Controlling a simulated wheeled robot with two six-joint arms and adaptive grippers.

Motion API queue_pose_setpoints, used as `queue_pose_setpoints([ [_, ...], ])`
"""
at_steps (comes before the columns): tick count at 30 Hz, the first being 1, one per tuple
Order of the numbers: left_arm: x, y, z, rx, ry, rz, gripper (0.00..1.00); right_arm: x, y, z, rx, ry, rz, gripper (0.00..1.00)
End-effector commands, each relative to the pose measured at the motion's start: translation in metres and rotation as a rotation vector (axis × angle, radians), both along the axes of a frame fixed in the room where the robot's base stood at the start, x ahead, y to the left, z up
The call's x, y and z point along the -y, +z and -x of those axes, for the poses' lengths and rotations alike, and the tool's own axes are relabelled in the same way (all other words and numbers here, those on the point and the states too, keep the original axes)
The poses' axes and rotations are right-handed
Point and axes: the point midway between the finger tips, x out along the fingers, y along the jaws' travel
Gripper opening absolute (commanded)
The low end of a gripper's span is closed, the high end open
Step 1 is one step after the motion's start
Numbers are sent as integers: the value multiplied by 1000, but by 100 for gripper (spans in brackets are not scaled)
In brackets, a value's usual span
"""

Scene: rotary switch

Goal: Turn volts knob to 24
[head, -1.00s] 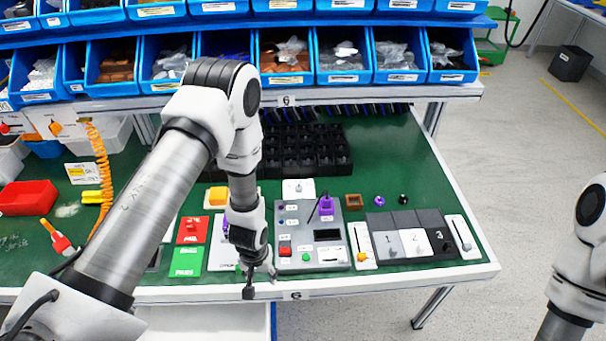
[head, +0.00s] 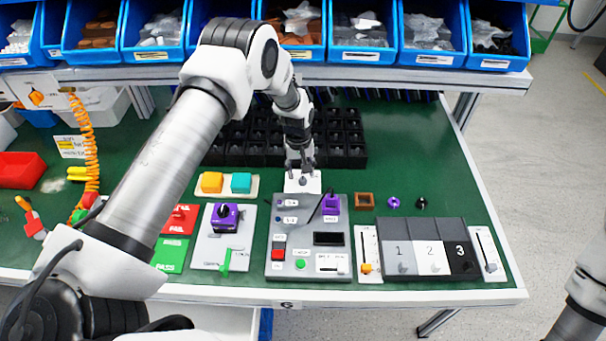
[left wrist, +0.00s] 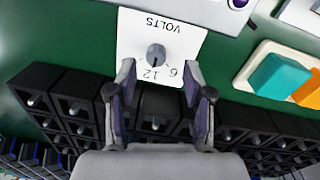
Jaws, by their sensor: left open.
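The volts knob is a small grey round knob (left wrist: 156,55) on a white plate (left wrist: 185,40) marked VOLTS, upside down in the left wrist view. The numbers 6 and 12 show on it; I cannot make out a 24 or where the knob points. In the head view the white plate (head: 312,184) lies above the grey control panel. My left gripper (left wrist: 158,76) is open and empty, pointing down over the plate's edge. In the head view it (head: 302,167) is just behind the knob. My right gripper is out of view.
Black bins (head: 345,150) stand right behind the plate. A holder with orange and teal blocks (head: 226,185) is to its left. The grey control panel (head: 310,208) is in front. Blue shelf bins (head: 360,35) hang above the back.

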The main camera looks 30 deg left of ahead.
Motion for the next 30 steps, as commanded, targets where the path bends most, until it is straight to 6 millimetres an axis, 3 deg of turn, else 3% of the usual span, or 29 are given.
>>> queue_pose_setpoints([
  [6, 1, -31, -1, 0, 0, 0, 51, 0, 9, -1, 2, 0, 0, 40],
  [14, 1, -35, -1, 1, -1, -1, 51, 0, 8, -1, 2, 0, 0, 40],
  [18, 1, -35, -1, 1, -1, -1, 2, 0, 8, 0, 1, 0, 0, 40],
  [30, 1, -38, -1, 1, -26, -1, 0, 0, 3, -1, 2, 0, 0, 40],
])
